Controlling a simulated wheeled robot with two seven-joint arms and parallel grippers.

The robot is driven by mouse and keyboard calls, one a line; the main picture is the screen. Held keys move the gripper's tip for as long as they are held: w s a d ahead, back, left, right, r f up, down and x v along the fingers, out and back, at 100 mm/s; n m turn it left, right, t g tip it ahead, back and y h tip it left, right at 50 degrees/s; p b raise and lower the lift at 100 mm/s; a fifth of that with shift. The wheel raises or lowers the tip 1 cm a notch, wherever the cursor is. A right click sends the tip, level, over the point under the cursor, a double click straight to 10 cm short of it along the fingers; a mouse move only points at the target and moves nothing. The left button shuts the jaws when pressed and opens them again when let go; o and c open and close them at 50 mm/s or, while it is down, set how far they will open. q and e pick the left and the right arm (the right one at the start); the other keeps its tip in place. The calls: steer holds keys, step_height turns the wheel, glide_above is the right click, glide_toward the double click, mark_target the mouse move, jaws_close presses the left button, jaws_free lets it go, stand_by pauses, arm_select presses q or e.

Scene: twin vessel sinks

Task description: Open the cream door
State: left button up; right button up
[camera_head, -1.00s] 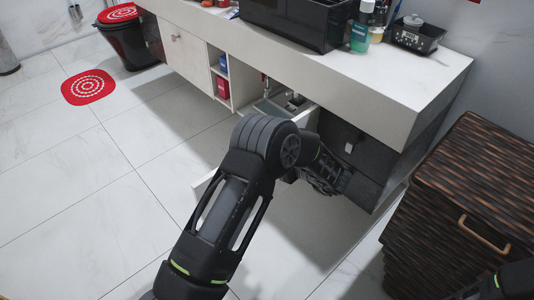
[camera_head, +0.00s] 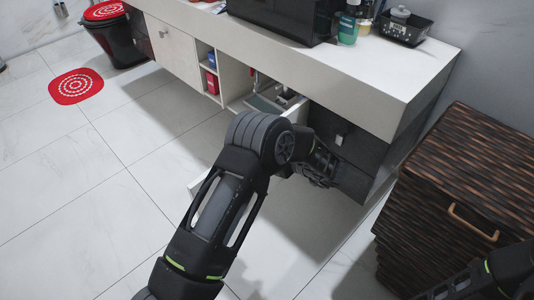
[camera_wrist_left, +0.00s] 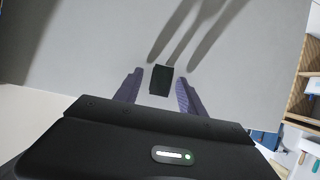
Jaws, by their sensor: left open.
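Another cream door with a round knob (camera_head: 172,45) sits shut at the vanity's left. My left gripper (camera_head: 322,176) is low in front of the dark cabinet section; its fingers are hard to make out there. In the left wrist view the fingers (camera_wrist_left: 158,90) are open on either side of a small black block-like handle (camera_wrist_left: 161,80) on a pale panel (camera_wrist_left: 110,40). Contact cannot be told. My right gripper is out of frame.
The dark cabinet front (camera_head: 345,160) with a pale knob is close beside my left wrist. A wooden woven-look cabinet (camera_head: 470,170) stands at right near my right arm. The white countertop (camera_head: 370,75) overhangs. Tiled floor (camera_head: 80,200) at left is free.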

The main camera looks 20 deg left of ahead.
arm_select(q)
steer(key=p+v, duration=0.1)
steer(key=v, duration=0.6)
steer(key=shift+d+p, duration=0.35)
steer(key=shift+p, duration=0.05)
steer(key=shift+s, duration=0.1)
